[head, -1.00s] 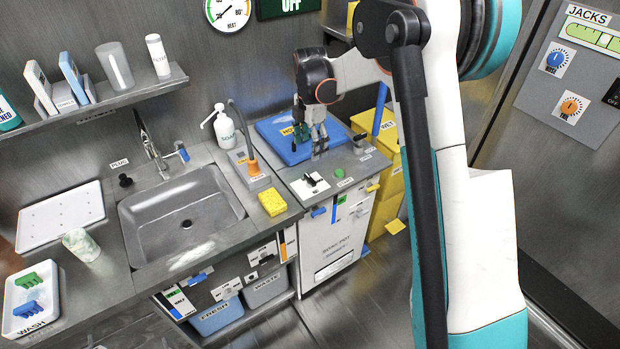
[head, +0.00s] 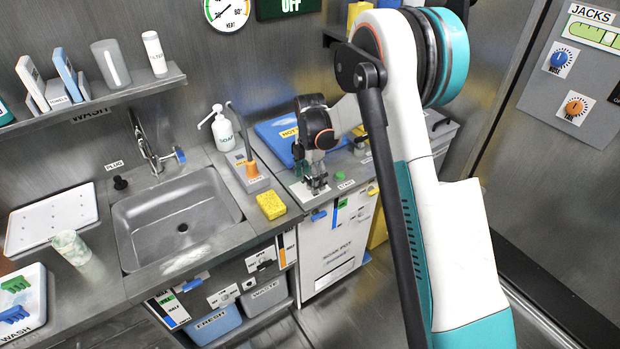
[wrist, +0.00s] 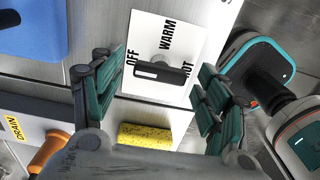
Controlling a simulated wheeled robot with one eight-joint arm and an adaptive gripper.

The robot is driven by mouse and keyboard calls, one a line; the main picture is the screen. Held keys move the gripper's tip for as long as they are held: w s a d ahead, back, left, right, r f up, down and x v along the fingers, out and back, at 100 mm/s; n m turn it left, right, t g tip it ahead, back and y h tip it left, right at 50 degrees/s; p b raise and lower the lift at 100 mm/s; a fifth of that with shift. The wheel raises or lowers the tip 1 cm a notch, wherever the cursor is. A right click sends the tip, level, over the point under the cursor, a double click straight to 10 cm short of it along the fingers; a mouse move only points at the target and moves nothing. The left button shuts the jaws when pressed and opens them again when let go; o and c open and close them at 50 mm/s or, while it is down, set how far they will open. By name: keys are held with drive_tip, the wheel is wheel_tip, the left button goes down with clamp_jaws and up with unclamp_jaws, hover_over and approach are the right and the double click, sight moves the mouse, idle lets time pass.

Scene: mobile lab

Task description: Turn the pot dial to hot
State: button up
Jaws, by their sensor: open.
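The pot dial is a black bar knob (wrist: 160,72) on a white plate (wrist: 175,30) marked OFF, WARM and HOT. The white-marked end of the knob points left, to OFF. My gripper (wrist: 155,68) is open, with one finger to the left and one to the right of the knob. No contact shows, and the height gap is unclear.
A yellow sponge (head: 271,205) lies left of the dial, and it also shows in the wrist view (wrist: 145,135). A blue lid (head: 280,135) lies behind the gripper. A soap bottle (head: 222,128) and a sink (head: 180,220) are farther left.

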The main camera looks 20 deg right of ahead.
drive_tip(key=c, duration=1.1)
drive_tip(key=shift+o, duration=0.2)
